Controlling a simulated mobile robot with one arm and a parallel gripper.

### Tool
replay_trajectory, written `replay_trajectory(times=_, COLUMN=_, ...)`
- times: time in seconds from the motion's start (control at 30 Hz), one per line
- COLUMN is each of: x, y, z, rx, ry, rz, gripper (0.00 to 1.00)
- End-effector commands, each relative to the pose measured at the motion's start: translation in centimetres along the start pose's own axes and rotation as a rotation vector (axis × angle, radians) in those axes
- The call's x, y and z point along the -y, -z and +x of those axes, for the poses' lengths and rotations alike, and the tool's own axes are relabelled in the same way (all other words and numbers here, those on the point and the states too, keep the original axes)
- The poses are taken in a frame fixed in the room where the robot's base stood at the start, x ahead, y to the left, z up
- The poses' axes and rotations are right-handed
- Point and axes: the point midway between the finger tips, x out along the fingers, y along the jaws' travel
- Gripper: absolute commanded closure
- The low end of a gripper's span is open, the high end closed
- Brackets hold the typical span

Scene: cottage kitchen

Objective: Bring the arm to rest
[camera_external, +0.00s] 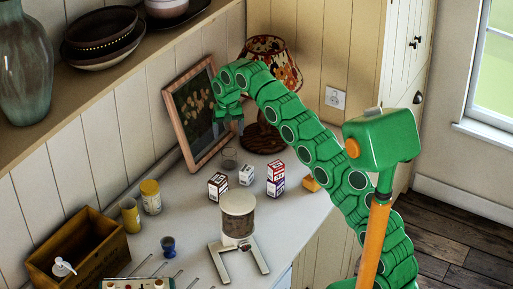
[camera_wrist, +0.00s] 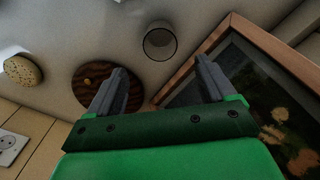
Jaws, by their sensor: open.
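My green arm reaches from the lower right across the counter (camera_external: 190,205) in the external view. My gripper (camera_external: 229,128) hangs in front of the framed picture (camera_external: 187,112), above a small clear glass (camera_external: 229,160). In the wrist view my gripper (camera_wrist: 162,70) has its two grey fingers spread apart with nothing between them. The glass (camera_wrist: 160,42) shows just beyond the fingertips, and the picture frame (camera_wrist: 240,28) lies to the right, partly behind a finger.
A patterned lamp (camera_external: 272,62) on a round wooden base (camera_external: 262,143) stands close behind my arm. Small boxes (camera_external: 276,178), a glass-topped dispenser (camera_external: 238,210) and a wooden crate (camera_external: 100,262) stand on the counter. A shelf (camera_external: 120,60) with dishes runs along the upper left.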

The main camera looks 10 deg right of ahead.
Motion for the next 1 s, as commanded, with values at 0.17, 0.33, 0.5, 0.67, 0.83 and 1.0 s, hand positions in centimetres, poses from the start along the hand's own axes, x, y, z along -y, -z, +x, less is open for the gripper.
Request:
replay_trajectory(times=0.17, x=0.0, y=0.0, z=-0.3, rx=0.0, ry=0.0, rz=0.0, gripper=0.16)
replay_trajectory(times=0.33, x=0.0, y=0.0, z=-0.3, rx=0.0, ry=0.0, rz=0.0, gripper=0.16)
replay_trajectory(times=0.5, x=-0.1, y=-0.1, z=-0.4, rx=0.0, ry=-0.001, rz=0.0, gripper=0.16)
replay_trajectory(times=0.67, x=-1.1, y=-0.7, z=-1.1, rx=0.003, ry=-0.014, rz=-0.001, gripper=0.16)
replay_trajectory(times=0.83, x=-3.0, y=-1.9, z=-2.2, rx=0.008, ry=-0.041, rz=-0.006, gripper=0.16)
replay_trajectory(times=1.0, x=-5.2, y=-3.4, z=-3.1, rx=0.017, ry=-0.072, rz=-0.01, gripper=0.16)
